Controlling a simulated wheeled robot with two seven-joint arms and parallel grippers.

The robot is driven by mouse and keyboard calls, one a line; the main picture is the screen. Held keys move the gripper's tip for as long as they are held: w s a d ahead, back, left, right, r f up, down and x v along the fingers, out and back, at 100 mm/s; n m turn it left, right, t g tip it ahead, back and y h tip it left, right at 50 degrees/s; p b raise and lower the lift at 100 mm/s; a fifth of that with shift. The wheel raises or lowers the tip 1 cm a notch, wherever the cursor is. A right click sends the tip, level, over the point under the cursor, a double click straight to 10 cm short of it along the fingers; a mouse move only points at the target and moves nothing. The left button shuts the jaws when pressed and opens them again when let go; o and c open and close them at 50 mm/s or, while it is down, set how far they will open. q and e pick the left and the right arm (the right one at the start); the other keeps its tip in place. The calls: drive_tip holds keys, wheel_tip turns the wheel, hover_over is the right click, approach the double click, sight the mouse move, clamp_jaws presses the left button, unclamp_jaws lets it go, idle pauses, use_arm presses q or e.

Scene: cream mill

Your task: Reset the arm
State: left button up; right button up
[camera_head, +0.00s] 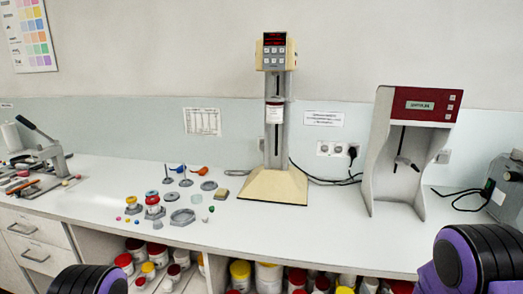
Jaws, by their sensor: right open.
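My right arm and gripper (478,260) show at the bottom right as a rounded purple and black shape, low in front of the counter. The fingers are hard to make out, and nothing is seen held there. A purple and black part of my left arm (88,280) shows at the bottom left edge. My left gripper is out of view. Both arm parts are apart from the objects on the counter.
The white counter (330,235) holds a cream mixer (275,180), a red-topped dispenser (412,110), a lever press (42,155) and small jars (153,205) and rings. Lidded tubs (240,272) stand below. The counter's front middle is clear.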

drive_tip(key=s+a+f+m+g+b, duration=0.1)
drive_tip(key=s+f+g+b, duration=0.2)
drive_tip(key=s+f, duration=0.6)
drive_tip(key=s+f+m+g+h+b, duration=0.1)
drive_tip(key=s+f+g+b, duration=0.3)
drive_tip(key=s+f, duration=0.5)
drive_tip(key=s+a+f+m+g+b, duration=0.1)
drive_tip(key=s+f+g+b, duration=0.2)
drive_tip(key=s+f, duration=0.6)
drive_tip(key=s, duration=0.9)
drive_tip(key=shift+s+a+g, duration=0.15)
drive_tip(key=shift+a+g, duration=0.15)
drive_tip(key=shift+g, duration=0.1)
